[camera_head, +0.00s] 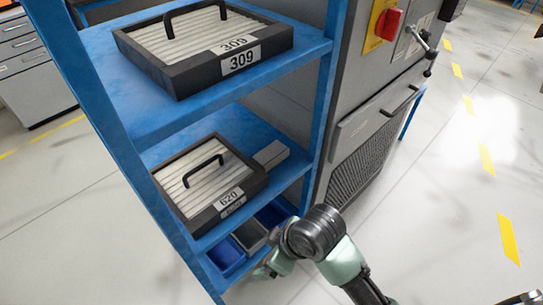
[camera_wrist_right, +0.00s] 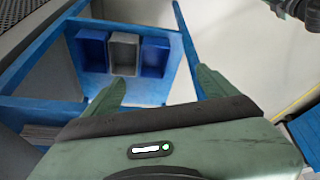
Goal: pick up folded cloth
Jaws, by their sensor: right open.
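I cannot make out a folded cloth for certain in either view. A small grey block-shaped item (camera_head: 270,153) lies beside the tray marked 620 on the middle shelf; I cannot tell what it is. My right gripper (camera_wrist_right: 160,77) is open, its two green fingers apart with nothing between them. In the right wrist view it points at the lower shelf with the bins. In the head view my right arm reaches in from the bottom right, its hand by the lower shelf's front. My left gripper is not in view.
The blue shelf rack (camera_head: 140,125) holds a tray marked 309 (camera_head: 205,40) above a tray marked 620 (camera_head: 210,180). Below are a blue bin (camera_wrist_right: 92,50), a grey bin (camera_wrist_right: 124,52) and another blue bin (camera_wrist_right: 154,57). A grey machine cabinet (camera_head: 365,150) stands beside the rack. Floor at right is clear.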

